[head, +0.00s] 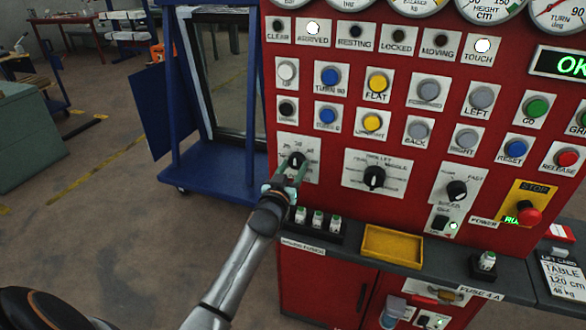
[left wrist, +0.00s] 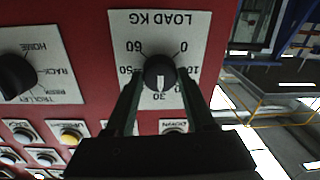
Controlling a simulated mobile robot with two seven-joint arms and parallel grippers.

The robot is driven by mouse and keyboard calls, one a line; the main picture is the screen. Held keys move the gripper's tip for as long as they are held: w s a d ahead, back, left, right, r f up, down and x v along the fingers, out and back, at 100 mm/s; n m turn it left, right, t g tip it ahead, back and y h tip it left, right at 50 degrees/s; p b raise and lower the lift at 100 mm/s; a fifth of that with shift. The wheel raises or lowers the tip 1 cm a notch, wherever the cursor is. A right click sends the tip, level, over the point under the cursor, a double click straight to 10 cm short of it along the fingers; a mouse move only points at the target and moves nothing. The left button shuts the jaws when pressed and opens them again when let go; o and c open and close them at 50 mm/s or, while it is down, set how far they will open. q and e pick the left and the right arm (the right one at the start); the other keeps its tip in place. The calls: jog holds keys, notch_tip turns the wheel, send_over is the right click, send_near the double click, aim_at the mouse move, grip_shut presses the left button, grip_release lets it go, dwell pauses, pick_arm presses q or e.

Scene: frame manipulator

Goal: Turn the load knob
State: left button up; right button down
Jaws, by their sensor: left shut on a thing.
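The load knob (head: 296,159) is a round black knob on a white dial plate at the left of the red panel. It shows in the left wrist view (left wrist: 160,73), where the plate reads LOAD KG upside down, with figures around the knob. The knob's white mark points towards the 30. My left gripper (head: 290,173) reaches the knob from below in the head view. Its two fingers lie on either side of the knob and are shut on it. My right gripper is in neither view.
A selector knob (head: 374,177) sits just right of the load dial, with rows of buttons above. A dark ledge below carries small fuses (head: 317,220) and a yellow tray (head: 392,245). A blue frame trolley (head: 215,185) stands left of the panel. The floor further left is open.

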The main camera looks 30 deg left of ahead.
pick_arm(q)
grip_shut()
jog(key=shift+m, duration=0.3)
jog(key=m, duration=1)
jog(key=shift+a, duration=0.1)
jog(key=shift+m+h+b, duration=0.3)
jog(key=shift+m, duration=1.9)
jog(key=o, duration=1.1)
grip_release()
jog(key=shift+c, duration=0.2)
